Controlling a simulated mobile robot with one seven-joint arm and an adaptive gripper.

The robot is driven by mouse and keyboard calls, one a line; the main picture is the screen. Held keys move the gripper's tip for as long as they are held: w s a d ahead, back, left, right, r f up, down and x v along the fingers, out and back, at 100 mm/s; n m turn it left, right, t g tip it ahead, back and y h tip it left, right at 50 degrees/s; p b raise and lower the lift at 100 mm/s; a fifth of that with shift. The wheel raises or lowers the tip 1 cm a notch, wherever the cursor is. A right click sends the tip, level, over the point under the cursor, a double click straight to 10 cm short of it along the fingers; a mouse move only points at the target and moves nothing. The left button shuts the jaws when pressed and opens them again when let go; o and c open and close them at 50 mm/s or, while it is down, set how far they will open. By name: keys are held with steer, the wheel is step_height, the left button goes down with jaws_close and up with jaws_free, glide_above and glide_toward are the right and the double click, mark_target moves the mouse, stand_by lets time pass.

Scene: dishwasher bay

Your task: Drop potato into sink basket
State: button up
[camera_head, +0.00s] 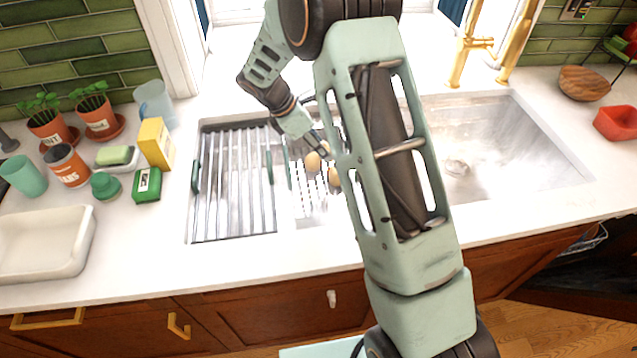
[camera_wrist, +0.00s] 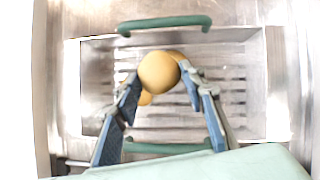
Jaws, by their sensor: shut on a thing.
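My gripper (camera_wrist: 160,78) is shut on a round tan potato (camera_wrist: 159,71), held between the fingertips over the sink basket. The basket (camera_wrist: 240,48) is a metal tray with a slotted floor and green handles at two opposite sides. More tan potato shows behind and below the held one, partly hidden by it and the fingers. In the head view, tan potatoes (camera_head: 334,177) show at the slotted basket (camera_head: 304,203), beside my gripper (camera_head: 318,148). My arm hides the basket's right part. I cannot tell the held potato's exact height above the floor.
A roll-up drying rack (camera_head: 235,190) covers the sink's left part. The right basin (camera_head: 520,140) looks empty. A gold faucet (camera_head: 478,45) stands behind. Potted plants, a yellow box (camera_head: 156,143) and a white tray (camera_head: 45,240) occupy the left counter.

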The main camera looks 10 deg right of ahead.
steer(key=o, duration=1.3)
steer(key=v, duration=1.2)
